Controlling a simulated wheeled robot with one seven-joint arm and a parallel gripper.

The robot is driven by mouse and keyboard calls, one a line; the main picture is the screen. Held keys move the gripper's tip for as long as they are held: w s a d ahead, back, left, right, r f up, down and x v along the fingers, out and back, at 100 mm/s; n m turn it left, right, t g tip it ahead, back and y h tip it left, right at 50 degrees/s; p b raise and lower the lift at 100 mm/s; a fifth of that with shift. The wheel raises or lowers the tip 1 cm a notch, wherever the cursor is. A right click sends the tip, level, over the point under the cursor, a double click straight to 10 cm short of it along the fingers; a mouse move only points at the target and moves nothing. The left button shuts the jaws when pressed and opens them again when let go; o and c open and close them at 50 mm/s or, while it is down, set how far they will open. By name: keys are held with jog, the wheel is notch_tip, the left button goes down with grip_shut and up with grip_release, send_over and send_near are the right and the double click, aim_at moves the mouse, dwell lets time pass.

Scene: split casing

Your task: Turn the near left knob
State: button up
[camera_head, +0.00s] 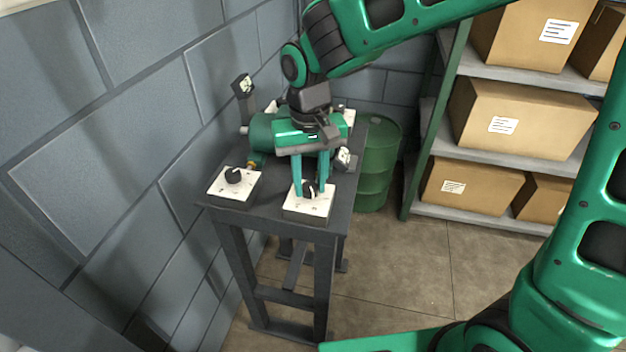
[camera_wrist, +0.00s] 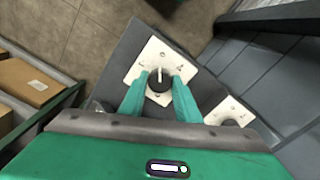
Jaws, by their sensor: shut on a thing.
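Two black knobs on white plates sit at the near edge of the dark table. The left one (camera_head: 234,176) stands free on its plate (camera_head: 243,194); it appears to be the partly covered knob at the lower right of the wrist view (camera_wrist: 230,122). My gripper (camera_head: 310,189) points down over the other, on the right in the head view. Its teal fingers are shut on this right knob (camera_wrist: 159,82), one on each side. The knob's white pointer line points up in the wrist view, away from my palm. The fingers partly hide the knob.
A green motor-like body (camera_head: 263,134) lies on the table (camera_head: 275,205) behind the plates. A gauge (camera_head: 243,85) stands behind it and another (camera_head: 343,158) beside my gripper. A green barrel (camera_head: 376,165) and shelves with boxes (camera_head: 522,117) stand right; a block wall borders the left.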

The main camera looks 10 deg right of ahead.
aim_at(310, 187)
jog(key=shift+s+f+m, duration=0.1)
jog(key=shift+s+m, duration=0.1)
jog(key=shift+m, duration=0.3)
jog(key=o, duration=1)
jog(key=shift+o, duration=0.2)
jog(key=shift+w, duration=0.1)
notch_tip(310, 187, up, 11)
jog(key=shift+w, duration=0.1)
